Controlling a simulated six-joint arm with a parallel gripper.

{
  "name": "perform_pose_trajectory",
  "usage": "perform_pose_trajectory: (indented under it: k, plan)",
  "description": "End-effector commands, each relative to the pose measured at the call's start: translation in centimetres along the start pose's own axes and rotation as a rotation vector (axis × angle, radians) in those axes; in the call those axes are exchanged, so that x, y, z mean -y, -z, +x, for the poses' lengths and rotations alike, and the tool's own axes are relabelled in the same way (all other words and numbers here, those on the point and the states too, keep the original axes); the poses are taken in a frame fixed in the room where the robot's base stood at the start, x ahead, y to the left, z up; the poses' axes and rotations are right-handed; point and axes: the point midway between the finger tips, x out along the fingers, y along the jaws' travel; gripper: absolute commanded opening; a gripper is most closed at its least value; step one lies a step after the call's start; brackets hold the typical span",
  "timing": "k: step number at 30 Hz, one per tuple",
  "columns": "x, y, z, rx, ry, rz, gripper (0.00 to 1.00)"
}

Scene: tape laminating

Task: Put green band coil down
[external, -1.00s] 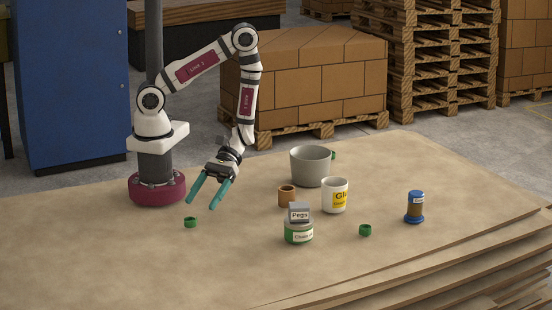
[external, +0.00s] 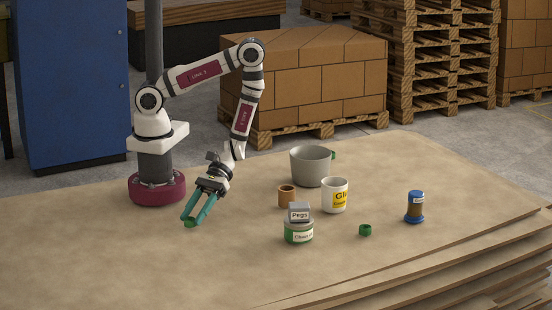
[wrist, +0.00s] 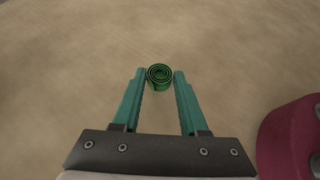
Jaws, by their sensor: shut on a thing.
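A small green band coil (external: 190,223) sits at the left part of the brown table surface. In the wrist view the coil (wrist: 159,77) shows its spiral end between the two teal fingertips. My gripper (external: 193,217) reaches down to it and is shut on it; the gripper also shows in the wrist view (wrist: 160,76). The coil appears at table level; I cannot tell whether it is slightly lifted. A second green coil (external: 365,230) stands apart at the right.
Grouped right of my gripper are a grey pot (external: 309,168), an orange-brown cup (external: 287,196), a white glue mug (external: 333,195), and a grey pegs box (external: 299,211) on a green-white tin (external: 298,233). A blue-ended spool (external: 415,207) stands farther right. The front-left table is clear.

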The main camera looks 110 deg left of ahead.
Motion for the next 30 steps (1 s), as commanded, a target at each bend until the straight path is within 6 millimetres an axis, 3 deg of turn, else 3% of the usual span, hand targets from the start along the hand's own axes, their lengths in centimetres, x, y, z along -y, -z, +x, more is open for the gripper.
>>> perform_pose_trajectory:
  k: [8,11,18,25,30]
  plan:
    - [0.0,-0.4,-0.2,-0.001,-0.001,0.001,0.00]
    - [-0.1,-1.7,-1.0,-0.002,-0.002,0.003,0.00]
    - [-0.1,-7.0,-3.9,-0.003,-0.003,0.005,0.00]
    - [-0.2,-8.8,-4.9,-0.001,-0.007,-0.003,0.00]
    - [-3.4,-8.6,-7.0,-0.002,-0.128,-0.065,0.00]
